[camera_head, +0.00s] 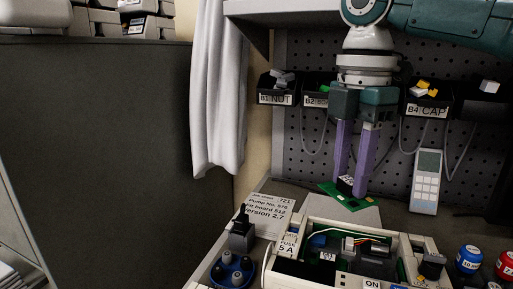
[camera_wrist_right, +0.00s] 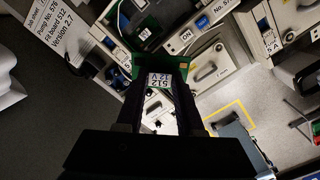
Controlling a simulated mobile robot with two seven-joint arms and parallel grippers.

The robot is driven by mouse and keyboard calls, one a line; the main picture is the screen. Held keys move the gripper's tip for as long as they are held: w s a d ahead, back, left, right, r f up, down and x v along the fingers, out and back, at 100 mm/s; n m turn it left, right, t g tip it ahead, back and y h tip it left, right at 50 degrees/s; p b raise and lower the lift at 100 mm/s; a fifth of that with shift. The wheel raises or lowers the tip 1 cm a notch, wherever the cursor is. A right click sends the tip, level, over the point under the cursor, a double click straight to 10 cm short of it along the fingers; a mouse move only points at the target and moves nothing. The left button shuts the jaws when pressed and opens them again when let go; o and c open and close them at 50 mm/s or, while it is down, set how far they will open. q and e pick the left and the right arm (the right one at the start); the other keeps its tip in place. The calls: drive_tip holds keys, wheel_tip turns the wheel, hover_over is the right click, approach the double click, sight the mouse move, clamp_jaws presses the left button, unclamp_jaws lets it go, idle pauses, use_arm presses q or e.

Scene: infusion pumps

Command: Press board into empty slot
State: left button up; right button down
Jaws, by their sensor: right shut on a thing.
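The green board (camera_head: 330,197) with a dark block on it is between the purple fingers of my right gripper (camera_head: 354,186). In the right wrist view, the board (camera_wrist_right: 117,77) carries a white label (camera_wrist_right: 159,80) reading 512 12V, between the dark fingers. My right gripper is shut on this block and holds the board above and behind the open pump (camera_head: 268,272). The pump has coloured wires, a connector and a dark area inside. The empty slot itself cannot be made out clearly. My left gripper is out of view.
A sign (camera_head: 268,212) reads Pump No. 576, Fit board 512. Labelled bins (camera_head: 277,97), a pegboard and a handheld device (camera_head: 427,180) are behind.

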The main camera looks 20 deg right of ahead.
drive_tip(key=s+d+f+n+b, duration=0.2)
drive_tip(key=d+f+n+b, duration=0.1)
drive_tip(key=d+f+n, duration=0.75)
drive_tip(key=m+b, duration=0.1)
drive_tip(key=b, duration=0.4)
hover_over(372, 275)
wheel_tip(372, 275, down, 6)
drive_tip(key=shift+f, duration=0.35)
drive_tip(key=shift+f, duration=0.4)
drive_tip(key=shift+f, duration=0.35)
idle(0.6)
